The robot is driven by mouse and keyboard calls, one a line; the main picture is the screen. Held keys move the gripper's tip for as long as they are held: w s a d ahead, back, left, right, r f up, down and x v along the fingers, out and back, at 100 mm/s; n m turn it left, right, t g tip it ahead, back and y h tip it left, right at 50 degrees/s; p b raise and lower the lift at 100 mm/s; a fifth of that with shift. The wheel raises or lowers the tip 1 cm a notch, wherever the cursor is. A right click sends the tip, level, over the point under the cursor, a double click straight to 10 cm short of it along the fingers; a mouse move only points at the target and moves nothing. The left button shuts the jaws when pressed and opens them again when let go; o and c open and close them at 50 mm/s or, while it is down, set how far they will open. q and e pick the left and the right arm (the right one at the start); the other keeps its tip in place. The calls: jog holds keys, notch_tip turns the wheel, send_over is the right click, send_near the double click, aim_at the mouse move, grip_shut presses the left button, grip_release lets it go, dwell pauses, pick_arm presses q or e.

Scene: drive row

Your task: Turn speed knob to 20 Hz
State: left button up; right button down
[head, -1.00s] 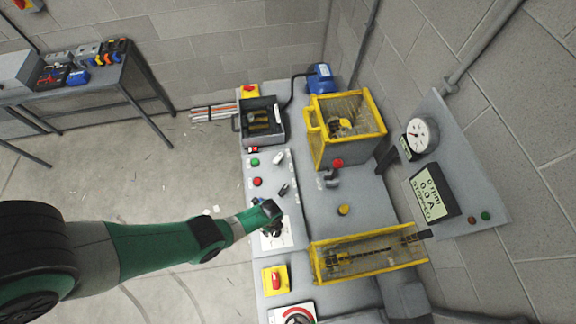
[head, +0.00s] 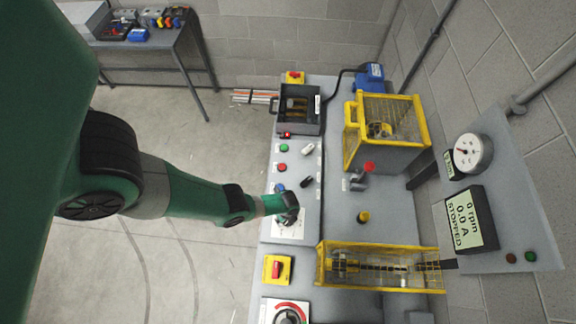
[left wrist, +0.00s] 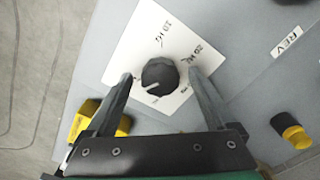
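The black speed knob (left wrist: 161,76) sits on a white dial plate (left wrist: 128,57) in the left wrist view, with a pale pointer line toward the lower left. Printed marks on the plate are partly legible, one like "20 Hz". My left gripper (left wrist: 165,82) is open, its two fingers on either side of the knob with gaps visible. In the head view my left gripper (head: 289,217) is over the white dial plate (head: 287,231) and hides the knob. The display (head: 466,222) reads 0 rpm, 0.0 A, STOPPED. My right gripper is not in view.
Green (head: 284,147) and red (head: 281,167) buttons and switches lie beyond the gripper. A red-on-yellow emergency stop (head: 277,269) is nearer. Yellow guards (head: 383,267) and a yellow cage (head: 387,130) stand to the right. A round gauge (head: 472,153) is on the slanted panel.

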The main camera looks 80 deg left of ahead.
pick_arm(q)
jog(key=c, duration=1.3)
